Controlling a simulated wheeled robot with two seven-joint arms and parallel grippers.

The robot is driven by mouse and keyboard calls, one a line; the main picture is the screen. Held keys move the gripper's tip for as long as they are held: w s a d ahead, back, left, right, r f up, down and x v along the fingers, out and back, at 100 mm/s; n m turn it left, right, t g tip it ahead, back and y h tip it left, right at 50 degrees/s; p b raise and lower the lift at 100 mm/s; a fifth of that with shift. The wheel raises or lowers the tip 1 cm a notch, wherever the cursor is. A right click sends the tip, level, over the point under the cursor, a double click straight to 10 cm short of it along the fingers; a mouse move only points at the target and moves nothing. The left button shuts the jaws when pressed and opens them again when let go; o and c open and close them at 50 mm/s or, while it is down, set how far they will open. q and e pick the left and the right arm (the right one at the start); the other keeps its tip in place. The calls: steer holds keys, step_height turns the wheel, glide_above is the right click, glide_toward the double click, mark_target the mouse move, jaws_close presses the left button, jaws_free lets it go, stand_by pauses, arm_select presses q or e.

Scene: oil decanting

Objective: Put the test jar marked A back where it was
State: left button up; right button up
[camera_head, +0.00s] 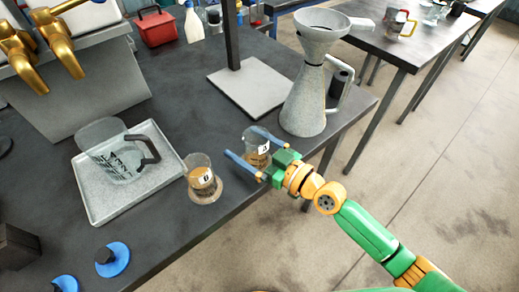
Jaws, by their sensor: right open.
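The test jar marked A (256,146), clear glass with amber liquid, stands upright near the table's right edge. My right gripper (241,143) reaches it from the lower right. Its two blue fingers are open, one on either side of the jar; I cannot tell whether they touch it. The jar's base is partly hidden by the near finger, so what lies under it is unclear. A second jar, marked B (199,174), stands on a round brown coaster (206,192) to the left. My left gripper is not in view.
A metal tray (101,209) holds a clear pitcher (113,157) at the left. A large grey funnel-topped can (304,99) stands close behind jar A. A stand with a flat base (250,89) is behind. Blue-based knobs (113,259) are at the near left.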

mark_target(266, 158)
steer(key=b+v, duration=0.1)
steer(key=v, duration=0.2)
steer(key=b+v, duration=0.1)
steer(key=v, duration=0.3)
steer(key=b+v, duration=0.1)
steer(key=v, duration=0.3)
steer(key=shift+f, duration=0.3)
steer(key=shift+s+d+r, duration=0.15)
steer(key=shift+s+r, duration=0.15)
